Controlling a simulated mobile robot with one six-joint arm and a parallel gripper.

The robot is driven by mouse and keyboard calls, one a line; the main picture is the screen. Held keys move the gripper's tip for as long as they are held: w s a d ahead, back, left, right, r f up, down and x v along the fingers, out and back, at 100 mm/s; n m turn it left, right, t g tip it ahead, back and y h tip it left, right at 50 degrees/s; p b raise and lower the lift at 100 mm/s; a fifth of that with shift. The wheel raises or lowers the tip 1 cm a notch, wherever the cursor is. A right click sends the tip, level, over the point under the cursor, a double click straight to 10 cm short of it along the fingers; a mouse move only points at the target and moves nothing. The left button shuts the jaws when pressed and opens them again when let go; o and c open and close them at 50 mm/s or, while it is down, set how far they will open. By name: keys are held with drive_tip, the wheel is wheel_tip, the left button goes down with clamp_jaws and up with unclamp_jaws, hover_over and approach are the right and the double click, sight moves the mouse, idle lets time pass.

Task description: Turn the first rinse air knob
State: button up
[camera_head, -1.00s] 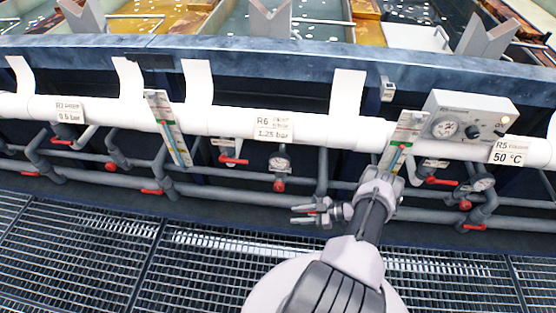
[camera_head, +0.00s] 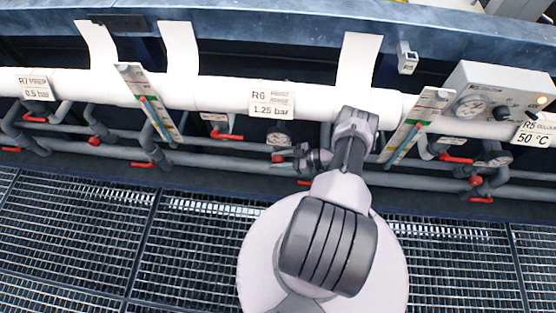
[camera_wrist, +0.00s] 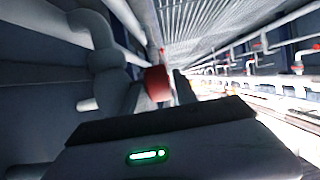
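The R6 sign (camera_head: 272,103), reading 1.25 bar with small, hard-to-read print, hangs on the white pipe. Below it is a round gauge (camera_head: 279,135), partly hidden by the sign. Under the gauge is a small red knob (camera_head: 278,158). My gripper (camera_head: 300,160) is just right of this knob, pointing left, and my wrist hides part of the pipework behind it. In the wrist view a red cylinder (camera_wrist: 157,84), likely this knob, stands ahead of the gripper body, between dark finger shapes. The fingers look open; whether they touch the knob I cannot tell.
A red lever (camera_head: 227,136) is left of the gauge. Flow tubes (camera_head: 150,105) stand left and right (camera_head: 413,128) of the R6 sign. A control box (camera_head: 500,95) with a dial is at right. Grey pipes run below; grating (camera_head: 190,240) covers the floor.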

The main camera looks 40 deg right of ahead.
sight(283, 160)
clamp_jaws()
drive_tip(key=shift+d+t+y, duration=0.1)
drive_tip(key=shift+t+y, duration=0.4)
drive_tip(key=shift+t, duration=0.1)
unclamp_jaws()
drive_tip(key=v, duration=0.7)
drive_tip(key=shift+s+d, duration=0.15)
drive_tip(key=shift+d, duration=0.05)
